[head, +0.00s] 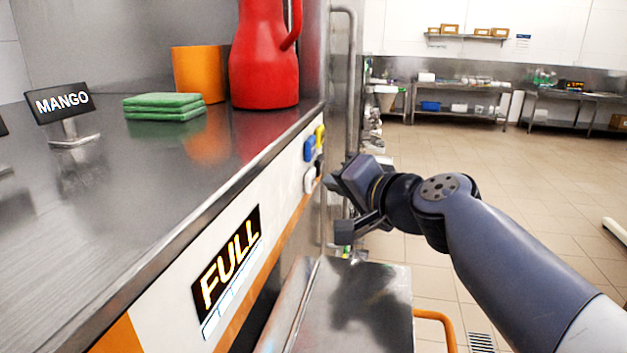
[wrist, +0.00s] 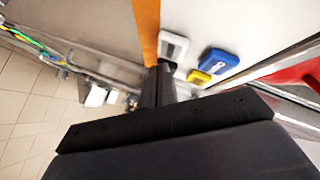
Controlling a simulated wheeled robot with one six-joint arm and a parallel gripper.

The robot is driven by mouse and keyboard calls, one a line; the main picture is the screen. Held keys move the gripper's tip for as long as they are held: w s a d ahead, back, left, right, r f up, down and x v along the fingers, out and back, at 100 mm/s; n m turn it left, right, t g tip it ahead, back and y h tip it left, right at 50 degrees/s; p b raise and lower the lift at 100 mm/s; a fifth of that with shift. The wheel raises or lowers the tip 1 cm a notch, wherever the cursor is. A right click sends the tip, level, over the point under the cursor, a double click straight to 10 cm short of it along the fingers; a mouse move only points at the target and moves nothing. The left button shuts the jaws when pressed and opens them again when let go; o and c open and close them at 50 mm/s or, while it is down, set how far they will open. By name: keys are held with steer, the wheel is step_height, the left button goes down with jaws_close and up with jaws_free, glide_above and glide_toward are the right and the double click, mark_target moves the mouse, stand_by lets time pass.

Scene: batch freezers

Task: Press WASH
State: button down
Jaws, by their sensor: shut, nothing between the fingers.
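The front panel of the freezer has a group of buttons at its far right end; I cannot read WASH on any. A blue button (head: 309,148) and a yellow button (head: 320,136) sit above a white button (head: 310,180). In the wrist view are the white button (wrist: 173,47), the blue button (wrist: 219,62) with a small white mark, and the yellow button (wrist: 199,77). My gripper (wrist: 160,68) is shut and empty, its tips close beside the white button. In the head view my gripper (head: 328,183) points left at the panel. Contact cannot be told.
A lit FULL display (head: 228,262) is on the panel. The steel top (head: 110,185) carries a red jug (head: 265,60), an orange cup (head: 198,72), green cloths (head: 163,105) and a MANGO sign (head: 62,102). A steel lid or shelf (head: 360,300) juts out below my gripper. Open floor lies right.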

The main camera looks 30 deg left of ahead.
stand_by(0.4)
steer(key=shift+s+a, duration=0.15)
steer(key=shift+a, duration=0.25)
steer(key=shift+s+a, duration=0.15)
steer(key=shift+a, duration=0.3)
stand_by(0.7)
stand_by(0.3)
steer(key=shift+w+d+b, duration=0.25)
steer(key=shift+d+b, duration=0.25)
steer(key=shift+d, duration=0.35)
steer(key=d+b, duration=0.1)
steer(key=w+d, duration=0.1)
steer(key=d, duration=0.1)
steer(key=d+b, duration=0.1)
steer(key=shift+w+d+b, duration=0.3)
steer(key=shift+d+b, duration=0.05)
steer(key=shift+d, duration=0.05)
